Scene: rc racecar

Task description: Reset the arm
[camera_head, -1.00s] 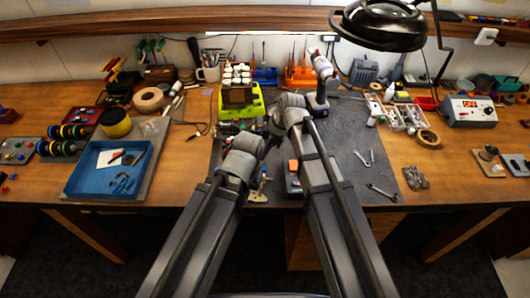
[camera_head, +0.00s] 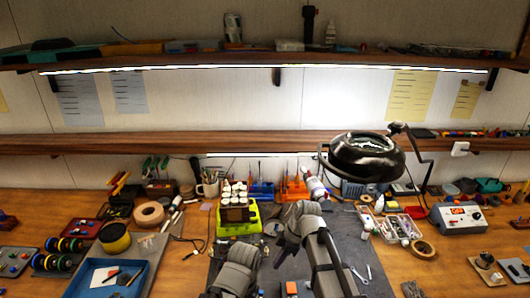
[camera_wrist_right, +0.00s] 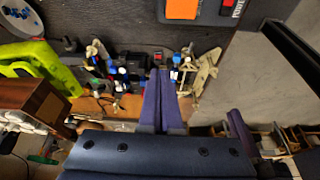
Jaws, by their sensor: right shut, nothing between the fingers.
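My right arm (camera_head: 325,265) reaches up from the bottom of the head view and bends left over the dark mat. My right gripper (camera_wrist_right: 158,98) is shut and empty in the wrist view, its two purple fingers together above the bench edge. Small blue, black and white parts (camera_wrist_right: 125,75) and a pale bracket-like part (camera_wrist_right: 204,72) lie just beyond its fingertips. My left arm (camera_head: 238,270) shows at the bottom of the head view. Its gripper cannot be made out.
A green-yellow tray (camera_head: 238,227) with white-capped jars stands left of my right arm. A blue tray (camera_head: 75,285) lies at the left. A magnifier lamp (camera_head: 365,160) hangs over the right side, near a power supply (camera_head: 462,217).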

